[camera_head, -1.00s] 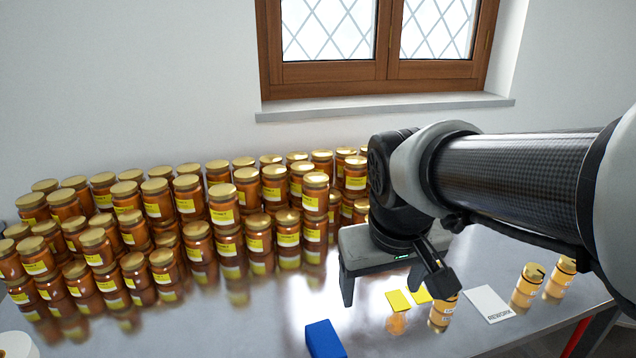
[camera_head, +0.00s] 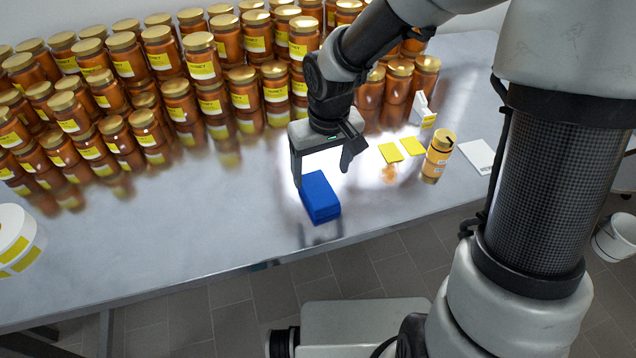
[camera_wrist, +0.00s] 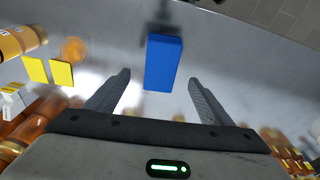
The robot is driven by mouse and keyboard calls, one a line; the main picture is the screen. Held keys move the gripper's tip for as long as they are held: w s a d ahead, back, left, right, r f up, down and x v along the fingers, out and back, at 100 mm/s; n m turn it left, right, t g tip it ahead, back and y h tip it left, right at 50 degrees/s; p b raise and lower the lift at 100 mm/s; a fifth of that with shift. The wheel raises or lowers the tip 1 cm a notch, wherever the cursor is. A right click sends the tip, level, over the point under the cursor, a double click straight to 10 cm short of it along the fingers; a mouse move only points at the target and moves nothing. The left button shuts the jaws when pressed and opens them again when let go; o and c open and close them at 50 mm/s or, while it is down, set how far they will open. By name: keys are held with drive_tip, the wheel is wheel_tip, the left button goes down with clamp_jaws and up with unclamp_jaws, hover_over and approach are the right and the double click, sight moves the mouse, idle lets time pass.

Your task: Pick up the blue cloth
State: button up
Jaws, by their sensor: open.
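The blue cloth (camera_head: 320,197) is a folded, block-shaped blue bundle lying on the grey metal table near its front edge. In the wrist view the blue cloth (camera_wrist: 163,62) lies beyond the fingertips, roughly in line with the gap between them. My gripper (camera_head: 323,180) is open and empty, above the table just behind the cloth. In the wrist view both fingers of my gripper (camera_wrist: 158,80) are spread apart with nothing between them.
Many honey jars (camera_head: 200,62) with gold lids fill the back of the table (camera_head: 190,240). A white tub (camera_head: 14,240) stands at left. The table left of the cloth is clear.

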sight(319, 189)
drive_tip(key=f, duration=0.2)
drive_tip(key=f+b, duration=0.1)
drive_tip(key=f, duration=0.2)
drive_tip(key=w+f, duration=0.1)
drive_tip(key=f, duration=0.1)
drive_tip(key=shift+a+f+b, duration=0.25)
drive_tip(key=shift+f+b, duration=0.05)
drive_tip(key=shift+b, duration=0.05)
drive_tip(key=c, duration=1.2)
drive_tip(key=shift+o, duration=0.2)
drive_tip(key=shift+r, duration=0.1)
wheel_tip(319, 189, up, 10)
drive_tip(key=p, duration=0.2)
